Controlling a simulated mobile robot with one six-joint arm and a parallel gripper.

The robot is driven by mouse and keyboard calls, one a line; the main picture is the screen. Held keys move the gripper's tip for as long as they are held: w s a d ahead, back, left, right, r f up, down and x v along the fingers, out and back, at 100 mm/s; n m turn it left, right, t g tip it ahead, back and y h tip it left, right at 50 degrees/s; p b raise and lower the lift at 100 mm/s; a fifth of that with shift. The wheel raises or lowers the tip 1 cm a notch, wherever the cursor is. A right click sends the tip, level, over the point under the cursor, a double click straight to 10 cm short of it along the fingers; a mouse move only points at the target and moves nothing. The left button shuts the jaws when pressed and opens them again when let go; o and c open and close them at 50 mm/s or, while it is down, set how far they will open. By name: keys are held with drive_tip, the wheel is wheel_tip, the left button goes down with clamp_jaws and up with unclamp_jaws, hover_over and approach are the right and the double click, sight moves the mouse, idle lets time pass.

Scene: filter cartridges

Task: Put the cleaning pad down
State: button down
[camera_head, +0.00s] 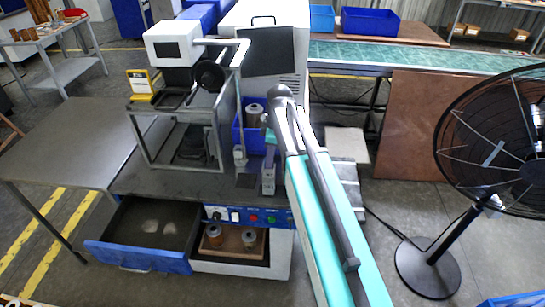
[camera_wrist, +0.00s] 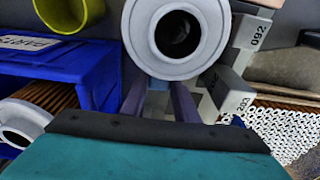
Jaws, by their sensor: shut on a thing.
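My gripper (camera_wrist: 158,108) is at the lower middle of the wrist view, its two dark purplish fingers reaching forward from a teal body. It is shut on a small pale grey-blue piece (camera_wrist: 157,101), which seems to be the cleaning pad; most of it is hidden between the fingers. A white ring-ended filter cartridge (camera_wrist: 140,35) with a dark centre hole is just beyond the fingertips; I cannot tell whether they touch. In the head view, my teal and white arm reaches over the right of the workbench (camera_head: 165,183), and the fingers are not clear there.
An open blue-fronted drawer (camera_head: 138,256) holds two pale patches. A compartment (camera_head: 228,252) beside it holds two brownish cartridges. A blue bin (camera_wrist: 75,75) is left in the wrist view, grey numbered blocks (camera_wrist: 230,92) right. A black fan (camera_head: 492,150) stands right; the left table (camera_head: 75,140) is bare.

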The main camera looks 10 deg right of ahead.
sight(274, 167)
drive_tip(key=c, duration=1.4)
unclamp_jaws()
drive_tip(key=shift+r, duration=0.2)
drive_tip(key=shift+s+d+r+b, duration=0.1)
drive_tip(key=shift+d+r+b, duration=0.2)
drive_tip(key=shift+r, duration=1.65)
drive_tip(key=shift+s+d+r+b, duration=0.15)
drive_tip(key=shift+r+b, duration=0.1)
drive_tip(key=shift+r, duration=1.75)
drive_tip(key=shift+d+r+b, duration=0.25)
drive_tip(key=shift+r+b, duration=0.05)
drive_tip(key=shift+r, duration=1.65)
